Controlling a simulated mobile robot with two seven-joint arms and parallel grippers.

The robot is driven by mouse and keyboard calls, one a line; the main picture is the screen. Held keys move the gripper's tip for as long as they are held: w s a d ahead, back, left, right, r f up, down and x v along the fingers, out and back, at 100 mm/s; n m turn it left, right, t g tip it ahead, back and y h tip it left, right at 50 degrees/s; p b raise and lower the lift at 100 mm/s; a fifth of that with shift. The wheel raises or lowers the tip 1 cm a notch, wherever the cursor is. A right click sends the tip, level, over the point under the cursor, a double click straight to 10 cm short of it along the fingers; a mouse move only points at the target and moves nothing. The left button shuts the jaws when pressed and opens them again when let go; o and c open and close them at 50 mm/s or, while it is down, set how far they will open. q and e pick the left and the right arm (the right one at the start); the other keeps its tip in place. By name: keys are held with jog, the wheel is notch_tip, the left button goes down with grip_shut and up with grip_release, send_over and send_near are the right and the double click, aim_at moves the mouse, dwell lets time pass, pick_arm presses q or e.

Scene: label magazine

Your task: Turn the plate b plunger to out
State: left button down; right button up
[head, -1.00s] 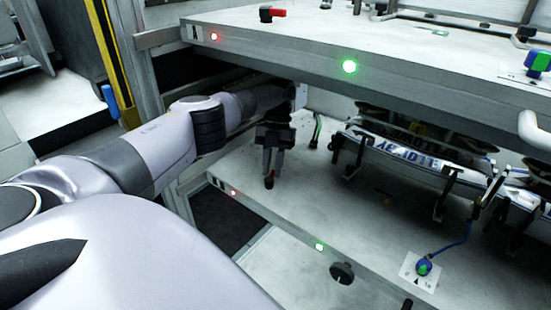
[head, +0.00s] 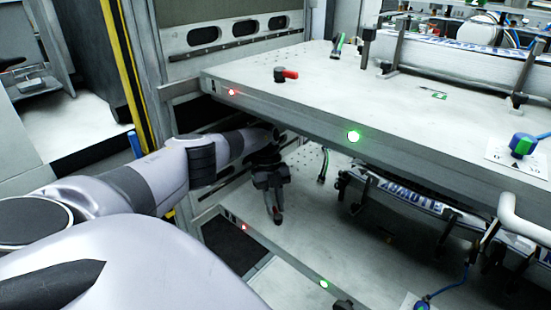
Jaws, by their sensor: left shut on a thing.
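My left gripper (head: 274,206) points down under the upper plate (head: 330,88), with its fingertips at the lower plate (head: 318,240) near its front left corner. It is shut on a small dark thing, probably the lower plate's plunger, which the fingers mostly hide. I cannot read which way it is turned. A plunger with a black base and a red handle (head: 290,74) stands on the upper plate, its handle pointing right; nothing touches it. I see no letter marking either plate. My right gripper is not in view.
The upper plate's front edge overhangs my left arm closely. A red lamp (head: 244,227) and a green lamp (head: 324,284) sit on the lower plate's edge. A blue and green knob (head: 522,145) is at the right.

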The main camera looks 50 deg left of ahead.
pick_arm(q)
jog(key=shift+d, duration=0.2)
jog(key=c, duration=1.2)
grip_release()
jog(key=shift+o, duration=0.2)
jog(key=shift+a, duration=0.1)
